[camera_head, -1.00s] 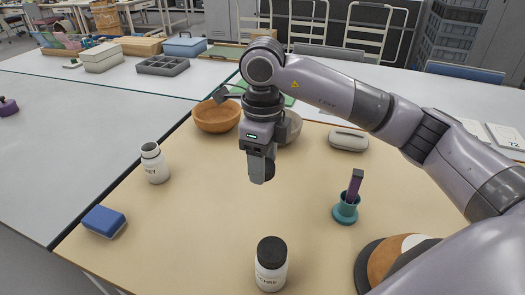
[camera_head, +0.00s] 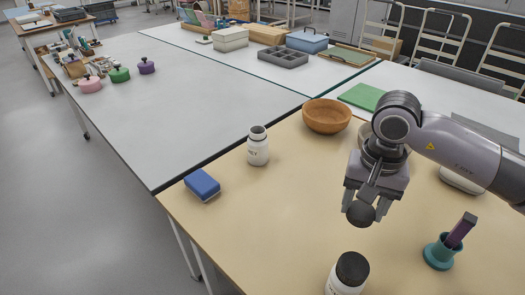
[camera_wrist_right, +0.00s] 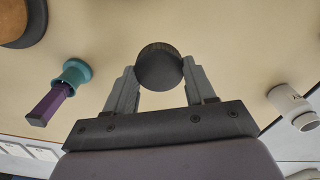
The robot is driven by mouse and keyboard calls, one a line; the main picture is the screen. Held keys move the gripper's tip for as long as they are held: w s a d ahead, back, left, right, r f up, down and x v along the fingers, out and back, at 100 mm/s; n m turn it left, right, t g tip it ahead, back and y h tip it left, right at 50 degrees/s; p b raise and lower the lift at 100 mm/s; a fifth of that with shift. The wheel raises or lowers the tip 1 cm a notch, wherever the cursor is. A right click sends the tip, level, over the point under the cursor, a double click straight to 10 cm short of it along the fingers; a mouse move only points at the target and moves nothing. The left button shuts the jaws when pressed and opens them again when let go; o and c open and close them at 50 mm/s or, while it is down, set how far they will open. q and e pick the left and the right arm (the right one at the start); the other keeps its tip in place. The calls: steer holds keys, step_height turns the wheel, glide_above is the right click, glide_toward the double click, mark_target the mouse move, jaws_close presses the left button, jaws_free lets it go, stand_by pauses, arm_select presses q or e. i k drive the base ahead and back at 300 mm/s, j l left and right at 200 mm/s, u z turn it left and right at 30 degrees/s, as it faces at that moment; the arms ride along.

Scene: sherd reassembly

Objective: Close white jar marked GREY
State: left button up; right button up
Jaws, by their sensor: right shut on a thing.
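A white jar (camera_head: 258,150) with no lid stands upright on the tan table, left of my right gripper. Its label is too small to read. It also shows at the right edge of the wrist view (camera_wrist_right: 290,101). My right gripper (camera_head: 362,205) is shut on a round dark lid (camera_head: 360,214), held in the air and apart from the jar. In the wrist view the lid (camera_wrist_right: 159,68) sits between both fingertips. Another white jar (camera_head: 342,284) with a black lid on stands at the near edge of the head view, partly cut off. My left gripper is not in view.
A blue block (camera_head: 202,185) lies near the table's left edge. A wooden bowl (camera_head: 327,117) stands behind the open jar. A teal holder (camera_head: 440,252) with a purple stick is at right. The tabletop between the open jar and my gripper is clear.

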mark_target(258, 140)
steer(key=j, duration=0.25)
steer(key=k+j+u, duration=0.15)
steer(key=j, duration=0.15)
steer(key=j+z, duration=0.65)
steer(key=k+j+z, duration=0.15)
steer(key=j+z, duration=0.2)
